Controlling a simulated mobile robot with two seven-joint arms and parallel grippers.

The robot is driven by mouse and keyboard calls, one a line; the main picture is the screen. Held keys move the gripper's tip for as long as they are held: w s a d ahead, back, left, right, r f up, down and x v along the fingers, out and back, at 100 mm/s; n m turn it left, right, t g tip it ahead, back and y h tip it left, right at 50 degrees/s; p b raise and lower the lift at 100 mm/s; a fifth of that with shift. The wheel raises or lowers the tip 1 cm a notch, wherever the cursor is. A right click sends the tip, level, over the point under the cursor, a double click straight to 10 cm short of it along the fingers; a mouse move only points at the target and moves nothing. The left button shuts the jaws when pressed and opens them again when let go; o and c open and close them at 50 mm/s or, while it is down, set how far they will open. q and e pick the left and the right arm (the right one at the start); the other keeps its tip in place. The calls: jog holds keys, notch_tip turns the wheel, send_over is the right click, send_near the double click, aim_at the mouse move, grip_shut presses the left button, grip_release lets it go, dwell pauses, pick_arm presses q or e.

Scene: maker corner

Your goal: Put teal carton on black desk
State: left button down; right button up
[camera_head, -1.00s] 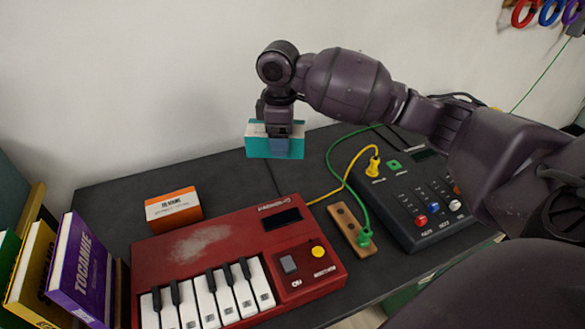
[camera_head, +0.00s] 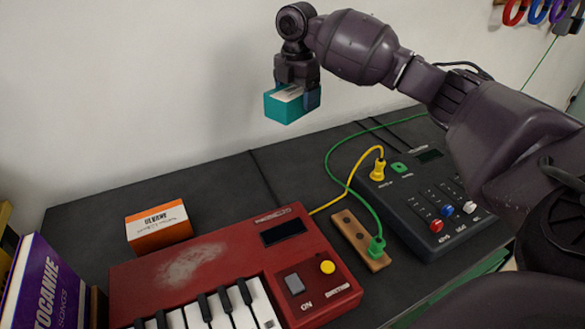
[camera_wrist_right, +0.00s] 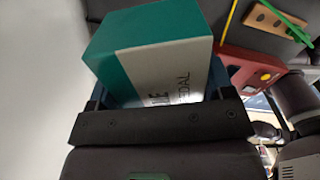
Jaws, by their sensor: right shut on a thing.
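The teal carton (camera_head: 291,104), teal with a pale printed face, is held in my right gripper (camera_head: 298,92), above the back part of the black desk (camera_head: 225,177) near the wall. It also shows large in the right wrist view (camera_wrist_right: 150,45), between the fingers. The gripper is shut on it. The carton is clear of the desk top in the head view. My left gripper is not in view.
An orange and white carton (camera_head: 159,228) stands on the desk at left, behind a red keyboard (camera_head: 190,268). A wooden strip (camera_head: 359,240) and a dark mixer (camera_head: 425,193) with green and yellow cables lie at right. Books (camera_head: 48,285) stand at left. The back middle is bare.

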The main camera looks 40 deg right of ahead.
jog(key=b, duration=0.3)
send_near(296, 171)
jog(key=shift+w+f, duration=0.1)
jog(key=shift+f, duration=0.15)
notch_tip(296, 171, down, 6)
jog(key=shift+r+b, duration=0.25)
jog(key=shift+b, duration=0.65)
jog(key=shift+f, duration=0.2)
jog(key=shift+r, duration=0.25)
jog(key=o, duration=0.6)
jog(key=shift+f, duration=0.2)
jog(key=o, duration=0.5)
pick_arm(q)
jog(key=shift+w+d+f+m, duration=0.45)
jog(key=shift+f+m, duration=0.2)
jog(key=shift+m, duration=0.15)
